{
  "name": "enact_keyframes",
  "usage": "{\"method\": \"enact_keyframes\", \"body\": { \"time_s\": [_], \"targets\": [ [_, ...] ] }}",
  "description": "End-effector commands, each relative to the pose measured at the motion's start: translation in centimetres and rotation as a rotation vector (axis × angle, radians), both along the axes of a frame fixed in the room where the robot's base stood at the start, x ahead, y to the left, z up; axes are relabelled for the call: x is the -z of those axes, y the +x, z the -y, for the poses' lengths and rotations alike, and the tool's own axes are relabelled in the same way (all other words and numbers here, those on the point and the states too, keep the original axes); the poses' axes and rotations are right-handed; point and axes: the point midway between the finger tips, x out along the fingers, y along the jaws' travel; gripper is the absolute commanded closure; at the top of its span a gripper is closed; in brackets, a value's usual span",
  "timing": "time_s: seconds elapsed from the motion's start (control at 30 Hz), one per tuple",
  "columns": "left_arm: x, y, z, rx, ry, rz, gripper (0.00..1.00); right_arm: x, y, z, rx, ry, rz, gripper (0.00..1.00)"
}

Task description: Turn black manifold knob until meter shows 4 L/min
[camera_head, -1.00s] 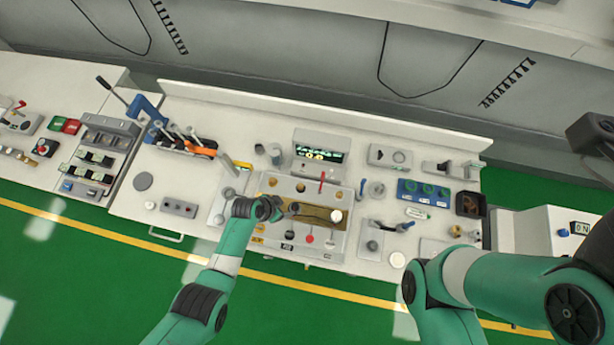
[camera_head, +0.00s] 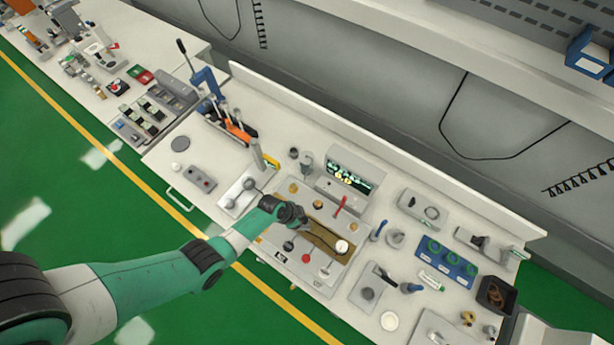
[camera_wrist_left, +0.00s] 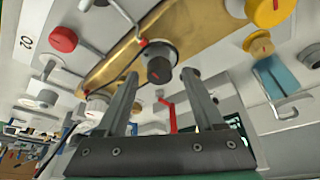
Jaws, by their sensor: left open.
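The manifold is a grey panel with a brass plate (camera_head: 325,238), small knobs and valves. My left gripper (camera_head: 300,222) reaches over its left part, covering some of it. In the left wrist view, the black knob (camera_wrist_left: 158,69) with a small red mark sits on the brass plate (camera_wrist_left: 120,62). The open left fingers (camera_wrist_left: 160,82) point at it, one on each side; I cannot tell whether they touch it. The meter (camera_head: 348,180) behind the manifold has a lit display, seemingly 0.0, though the digits are small. My right gripper is out of view.
A red lever (camera_head: 340,206) stands between manifold and meter. A white knob (camera_head: 342,246) and a red knob (camera_head: 306,258) are close by. A blue block with green rings (camera_head: 445,262) and a dark bin (camera_head: 495,294) lie to the right.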

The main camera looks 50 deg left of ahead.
Motion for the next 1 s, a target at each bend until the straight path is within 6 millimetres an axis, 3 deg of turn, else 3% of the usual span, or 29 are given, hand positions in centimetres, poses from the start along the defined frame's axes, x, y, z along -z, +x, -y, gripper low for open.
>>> {"method": "enact_keyframes", "body": {
  "time_s": [0.17,0.2,0.57,1.0],
  "targets": [
    [-0.11,0.03,0.01,0.0,0.0,0.0,0.31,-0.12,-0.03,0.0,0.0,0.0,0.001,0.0],
    [-0.11,0.03,0.01,0.0,0.0,0.0,0.34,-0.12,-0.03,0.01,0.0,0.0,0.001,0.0],
    [-0.1,0.04,0.02,0.001,0.0,0.001,0.99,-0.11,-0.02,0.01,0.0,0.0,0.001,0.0],
    [-0.13,-0.01,0.1,-0.042,0.0,0.0,1.0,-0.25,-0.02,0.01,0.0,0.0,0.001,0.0]
  ]
}}
